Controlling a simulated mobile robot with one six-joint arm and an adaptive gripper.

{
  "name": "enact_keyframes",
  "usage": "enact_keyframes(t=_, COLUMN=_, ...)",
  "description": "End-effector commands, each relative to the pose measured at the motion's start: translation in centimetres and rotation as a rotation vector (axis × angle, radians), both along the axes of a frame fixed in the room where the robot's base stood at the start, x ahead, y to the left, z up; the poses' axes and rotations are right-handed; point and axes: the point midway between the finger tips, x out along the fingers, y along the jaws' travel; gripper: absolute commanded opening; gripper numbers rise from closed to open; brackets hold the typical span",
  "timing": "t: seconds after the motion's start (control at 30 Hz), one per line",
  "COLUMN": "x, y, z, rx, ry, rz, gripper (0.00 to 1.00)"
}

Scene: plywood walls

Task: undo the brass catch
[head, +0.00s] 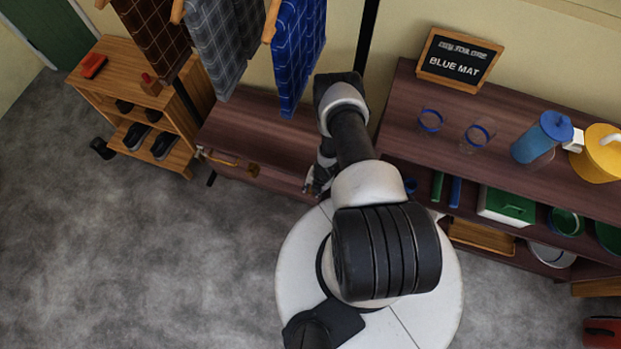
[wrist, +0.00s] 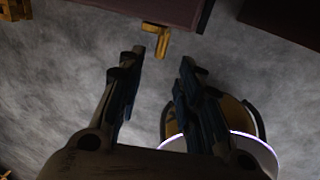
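A brass catch (wrist: 161,42) hangs from the front edge of a dark reddish chest (wrist: 145,10) in the wrist view. It lies just beyond my gripper (wrist: 162,62), roughly in line with the gap between the fingers. The fingers are apart, with nothing between them. In the head view the low chest (head: 250,130) stands by the wall, and a brass piece (head: 253,169) shows on its front. My gripper (head: 318,182) is at the chest's right front end, mostly hidden by my arm, so its contact there is unclear.
A wooden rack (head: 130,95) with shoes stands left of the chest. Cloths (head: 225,45) hang above it. A shelf (head: 400,110) with cups, a blue jug (head: 540,138) and a sign (head: 460,60) stands at right. The grey floor at front left is clear.

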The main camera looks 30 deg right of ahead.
Motion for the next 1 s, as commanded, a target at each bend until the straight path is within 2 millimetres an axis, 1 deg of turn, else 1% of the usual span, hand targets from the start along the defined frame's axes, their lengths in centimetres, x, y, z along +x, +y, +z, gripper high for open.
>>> enact_keyframes(t=0.03, x=0.2, y=0.2, z=-1.6, rx=0.0, ry=0.0, rz=0.002, gripper=0.33)
enact_keyframes(t=0.1, x=0.4, y=0.3, z=-2.8, rx=0.0, ry=0.0, rz=0.003, gripper=0.33)
enact_keyframes(t=0.2, x=0.6, y=0.5, z=-4.1, rx=0.0, ry=0.0, rz=0.002, gripper=0.33)
enact_keyframes(t=0.3, x=0.7, y=0.6, z=-5.0, rx=0.0, ry=0.001, rz=0.001, gripper=0.33)
enact_keyframes(t=0.43, x=0.9, y=0.6, z=-5.4, rx=0.0, ry=0.0, rz=0.0, gripper=0.33)
enact_keyframes(t=0.7, x=0.9, y=0.6, z=-5.4, rx=0.0, ry=0.0, rz=0.0, gripper=0.33)
enact_keyframes(t=1.0, x=0.9, y=0.6, z=-5.4, rx=0.0, ry=0.0, rz=0.0, gripper=0.14)
